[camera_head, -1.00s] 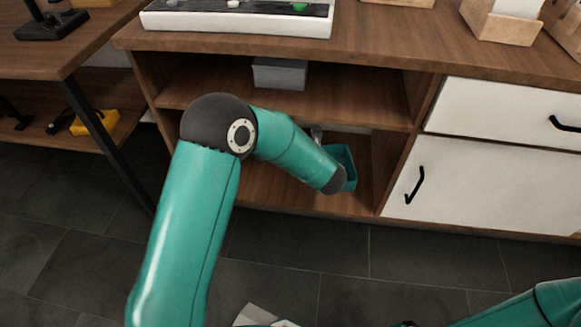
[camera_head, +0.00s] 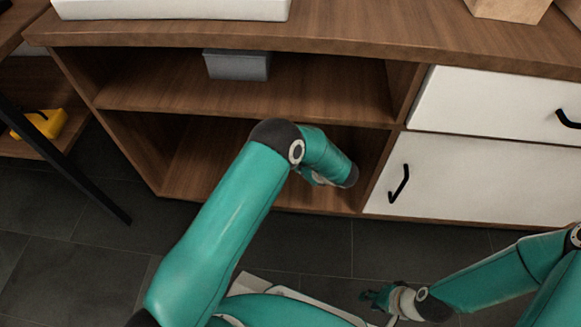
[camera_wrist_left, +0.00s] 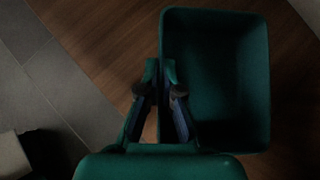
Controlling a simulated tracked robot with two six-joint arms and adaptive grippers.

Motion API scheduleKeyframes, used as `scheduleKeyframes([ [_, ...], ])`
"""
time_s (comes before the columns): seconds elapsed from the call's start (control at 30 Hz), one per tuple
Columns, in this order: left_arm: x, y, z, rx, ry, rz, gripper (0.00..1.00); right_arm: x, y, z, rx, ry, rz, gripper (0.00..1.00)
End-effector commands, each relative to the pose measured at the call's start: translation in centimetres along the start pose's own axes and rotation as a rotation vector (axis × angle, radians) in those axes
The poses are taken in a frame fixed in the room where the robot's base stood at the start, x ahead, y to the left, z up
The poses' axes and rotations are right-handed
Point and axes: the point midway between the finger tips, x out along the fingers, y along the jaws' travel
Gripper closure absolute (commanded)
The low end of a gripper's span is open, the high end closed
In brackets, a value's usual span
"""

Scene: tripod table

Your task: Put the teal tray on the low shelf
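The teal tray (camera_wrist_left: 218,80) fills the right of the left wrist view, open side towards the camera, with brown wood around it. My left gripper (camera_wrist_left: 160,72) has its fingertips close together at the tray's left wall, one on each side of that rim, pinching it. In the head view my left arm reaches into the lower compartment, over the low shelf (camera_head: 195,165), and hides the tray; whether the tray rests fully on the shelf cannot be told. My right gripper (camera_head: 374,297) is low in the head view, away from the tray; its fingers are too small to read.
A grey box (camera_head: 237,66) stands on the upper shelf (camera_head: 300,90). White drawer fronts with black handles (camera_head: 398,183) lie right of the compartment. A black table leg (camera_head: 65,165) stands at left. The low shelf's left part is clear.

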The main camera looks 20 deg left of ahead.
Motion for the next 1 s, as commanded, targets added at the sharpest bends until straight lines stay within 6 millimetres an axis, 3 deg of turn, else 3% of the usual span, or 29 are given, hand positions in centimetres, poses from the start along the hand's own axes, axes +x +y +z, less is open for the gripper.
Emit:
scheduleKeyframes([
  [0.13,1.7,-0.8,-2.9,0.016,0.000,-0.015,1.00,1.6,0.6,0.0,0.001,-0.001,0.000,0.69],
  [0.53,4.6,-1.2,-6.3,0.024,0.000,-0.024,1.00,3.4,1.2,0.0,0.001,-0.001,0.000,0.69],
  [0.97,5.0,-1.2,-6.8,0.025,0.000,-0.026,1.00,3.8,1.4,0.0,0.001,0.000,0.000,0.69],
  [1.0,5.0,-1.2,-6.8,0.025,0.001,-0.025,0.93,3.7,1.4,0.0,0.001,0.000,0.000,0.69],
])
